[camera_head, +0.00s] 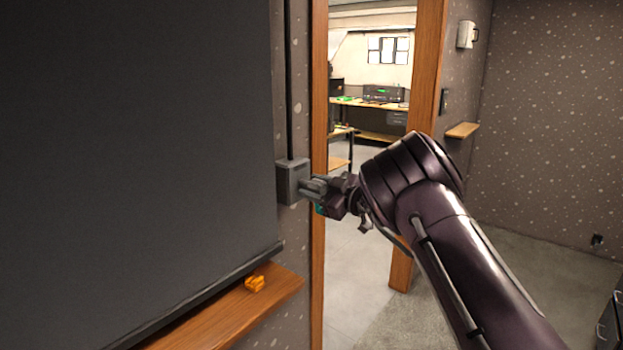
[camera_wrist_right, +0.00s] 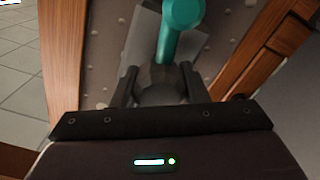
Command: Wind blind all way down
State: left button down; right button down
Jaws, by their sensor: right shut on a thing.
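The dark grey blind (camera_head: 140,150) fills the left of the head view. Its bottom bar (camera_head: 200,295) hangs slightly tilted in the picture, close to the wooden sill. A grey winder box (camera_head: 293,181) is fixed to the wall at the blind's right, below a thin dark vertical rod or cord. My right gripper (camera_head: 325,188) is at this box. In the right wrist view its fingers (camera_wrist_right: 160,85) are shut around a dark knob (camera_wrist_right: 160,78) at the end of the teal crank arm (camera_wrist_right: 178,35). The left gripper is not in view.
An orange object (camera_head: 255,284) lies on the wooden sill (camera_head: 235,312) below the blind. A wooden-framed doorway (camera_head: 425,70) opens right of the box, with a workbench beyond. A small wall shelf (camera_head: 463,130) is further right. Open floor lies below.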

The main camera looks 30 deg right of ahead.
aim_at(325, 190)
jog(key=shift+r+m+p, duration=0.1)
jog(key=shift+m+p, duration=0.25)
jog(key=shift+m, duration=0.25)
jog(key=shift+m+p, duration=0.3)
jog(key=shift+m, duration=0.2)
jog(key=c, duration=0.8)
grip_release()
jog(key=shift+c, duration=0.2)
jog(key=b+v, duration=0.3)
jog(key=v, duration=0.3)
jog(key=shift+s+d, duration=0.25)
jog(key=shift+s, duration=0.6)
